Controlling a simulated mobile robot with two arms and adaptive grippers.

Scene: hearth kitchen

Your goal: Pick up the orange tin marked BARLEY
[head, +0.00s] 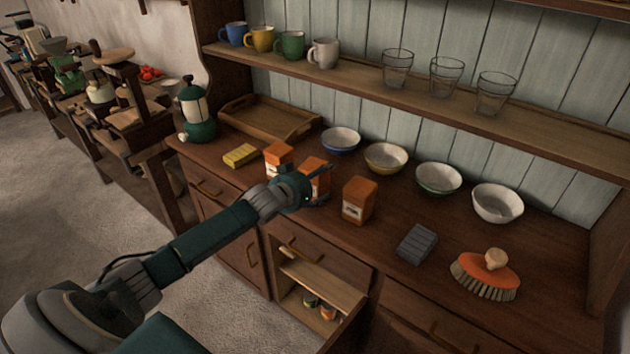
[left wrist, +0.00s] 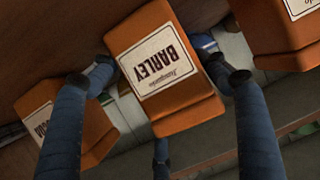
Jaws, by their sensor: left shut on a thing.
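The orange tin marked BARLEY (left wrist: 172,85) fills the middle of the left wrist view, its label upside down in the picture. My left gripper (left wrist: 163,74) has one finger on each side of it and is shut on it. In the head view my left gripper (head: 309,189) is at the middle orange tin (head: 317,171), partly covering it. A second orange tin (head: 277,158) stands to its left and a third (head: 359,201) to its right. I cannot tell whether the held tin is clear of the counter. My right gripper is not in view.
On the counter are a yellow block (head: 240,155), a wooden tray (head: 268,120), a green lantern (head: 196,113), several bowls (head: 386,158), a grey block (head: 417,244) and an orange brush (head: 487,272). A shelf (head: 440,108) with mugs and glasses runs above. A compartment (head: 318,290) below stands open.

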